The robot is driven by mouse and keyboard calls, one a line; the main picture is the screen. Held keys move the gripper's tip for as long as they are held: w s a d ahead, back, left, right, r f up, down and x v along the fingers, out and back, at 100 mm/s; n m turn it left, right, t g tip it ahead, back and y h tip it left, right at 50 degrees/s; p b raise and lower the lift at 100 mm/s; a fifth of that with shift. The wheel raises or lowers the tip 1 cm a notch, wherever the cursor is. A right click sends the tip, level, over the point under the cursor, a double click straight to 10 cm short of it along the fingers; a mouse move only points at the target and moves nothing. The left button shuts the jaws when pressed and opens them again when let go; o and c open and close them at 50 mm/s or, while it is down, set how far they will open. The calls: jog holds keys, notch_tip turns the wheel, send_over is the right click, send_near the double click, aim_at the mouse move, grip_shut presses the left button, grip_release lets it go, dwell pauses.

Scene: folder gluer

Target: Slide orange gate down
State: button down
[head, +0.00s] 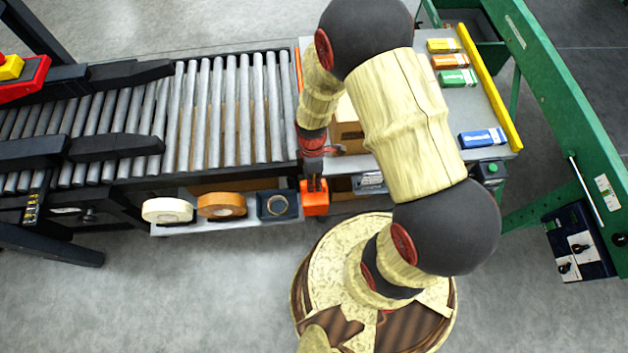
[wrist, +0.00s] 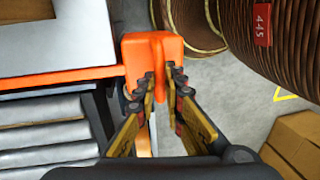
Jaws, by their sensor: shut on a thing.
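The orange gate shows in the wrist view as a thin orange bar (wrist: 62,77) along the end of the rollers, with a chunky orange block (wrist: 140,50) at its near end. In the head view this block (head: 315,205) hangs at the front corner of the conveyor, and a strip of the orange bar (head: 299,70) shows farther back. My gripper (wrist: 162,78) is shut on the orange block, one finger on each side of its raised rib. In the head view my gripper (head: 317,184) is just above the block, and my arm hides part of the bar.
The roller conveyor (head: 225,105) lies left of the gate. A cardboard box (head: 349,135) sits right of the gate. Several small cartons and a yellow rail (head: 489,88) lie farther right.

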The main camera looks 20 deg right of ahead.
jog(key=c, duration=2)
grip_release()
jog(key=shift+f, duration=0.1)
jog(key=shift+o, duration=0.5)
notch_tip(320, 180, up, 12)
jog(key=w, duration=0.2)
jog(key=shift+w+d, duration=0.15)
jog(key=shift+d, duration=0.25)
jog(key=shift+f, duration=0.15)
